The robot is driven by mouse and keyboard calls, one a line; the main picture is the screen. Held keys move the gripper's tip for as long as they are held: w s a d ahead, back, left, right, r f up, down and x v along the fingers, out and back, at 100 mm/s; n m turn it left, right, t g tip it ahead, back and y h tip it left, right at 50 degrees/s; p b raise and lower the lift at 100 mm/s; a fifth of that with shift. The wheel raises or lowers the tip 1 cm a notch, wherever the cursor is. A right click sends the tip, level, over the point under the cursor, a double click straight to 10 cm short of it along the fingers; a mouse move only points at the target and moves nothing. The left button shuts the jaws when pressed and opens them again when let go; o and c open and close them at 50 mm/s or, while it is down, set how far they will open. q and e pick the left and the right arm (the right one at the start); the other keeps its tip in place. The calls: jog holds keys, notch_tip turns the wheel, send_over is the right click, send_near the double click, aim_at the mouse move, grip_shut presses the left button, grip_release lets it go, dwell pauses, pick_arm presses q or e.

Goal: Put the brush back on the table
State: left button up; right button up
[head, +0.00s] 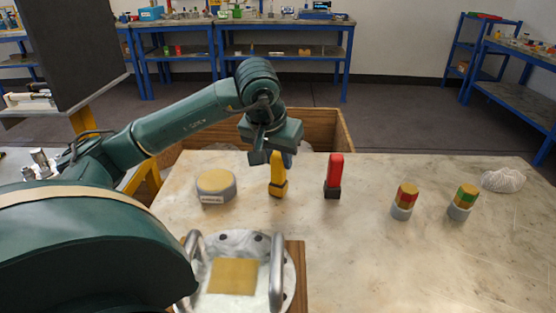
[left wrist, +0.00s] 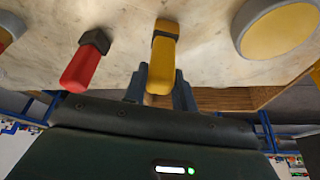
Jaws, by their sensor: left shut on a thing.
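In the left wrist view the brush (left wrist: 162,60) lies between the two fingers of the left gripper (left wrist: 160,92). My right gripper is not in view.
A similar red piece (head: 335,172) stands to the brush's right, a round grey piece with a yellow top (head: 216,184) to its left. A round flange with two handles (head: 237,275) is in front. Two banded cylinders (head: 404,200) (head: 462,200) and a white bundle (head: 503,180) are right.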

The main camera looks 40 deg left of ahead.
pick_arm(q)
jog(key=shift+f, duration=0.15)
jog(key=o, duration=1)
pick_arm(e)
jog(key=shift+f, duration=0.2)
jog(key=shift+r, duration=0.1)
pick_arm(q)
jog(key=shift+r, duration=0.35)
jog(key=p+v, duration=0.2)
jog(key=v, duration=0.9)
jog(key=shift+s+r+p, duration=0.25)
jog(key=shift+p, duration=0.05)
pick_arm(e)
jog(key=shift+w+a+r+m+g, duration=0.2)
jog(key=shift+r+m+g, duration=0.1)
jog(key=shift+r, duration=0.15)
